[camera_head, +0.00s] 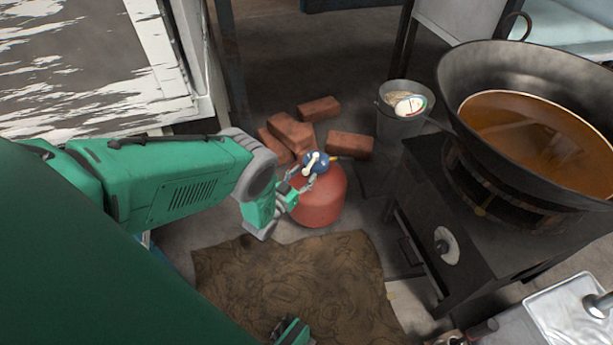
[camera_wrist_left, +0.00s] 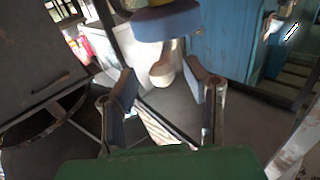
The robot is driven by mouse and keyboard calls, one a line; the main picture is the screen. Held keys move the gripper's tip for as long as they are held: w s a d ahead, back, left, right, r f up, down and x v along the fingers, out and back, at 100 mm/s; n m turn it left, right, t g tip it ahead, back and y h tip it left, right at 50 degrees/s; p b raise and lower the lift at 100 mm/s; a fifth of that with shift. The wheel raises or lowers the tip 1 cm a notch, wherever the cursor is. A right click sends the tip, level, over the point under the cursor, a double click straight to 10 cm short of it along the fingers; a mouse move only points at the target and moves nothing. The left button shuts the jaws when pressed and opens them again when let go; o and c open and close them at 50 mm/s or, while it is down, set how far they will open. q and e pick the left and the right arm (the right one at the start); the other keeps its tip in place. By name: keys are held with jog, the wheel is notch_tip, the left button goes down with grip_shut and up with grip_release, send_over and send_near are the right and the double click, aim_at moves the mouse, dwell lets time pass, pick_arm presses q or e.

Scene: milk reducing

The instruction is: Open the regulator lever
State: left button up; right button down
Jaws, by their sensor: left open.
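A blue regulator (camera_head: 322,164) with a cream lever (camera_head: 310,163) sits on top of a red gas cylinder (camera_head: 322,200) on the floor. In the left wrist view the blue regulator (camera_wrist_left: 168,22) is at the top, and the cream lever (camera_wrist_left: 163,70) shows between the two fingers. My left gripper (camera_head: 301,181) is open beside the regulator, on its near left side. Its fingers lie on either side of the lever in the wrist view; I see no clear contact. A green and dark part of mine, perhaps the right gripper (camera_head: 292,332), is cut off at the bottom edge.
Several bricks (camera_head: 290,132) lie behind the cylinder. A dark stove (camera_head: 450,225) with a large wok (camera_head: 475,85) of brown liquid stands at right. A brown mat (camera_head: 290,280) lies in front.

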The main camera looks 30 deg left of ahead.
pick_arm(q)
jog(key=shift+w+a, duration=0.1)
jog(key=shift+w, duration=0.6)
grip_shut()
jog(key=shift+d, duration=0.3)
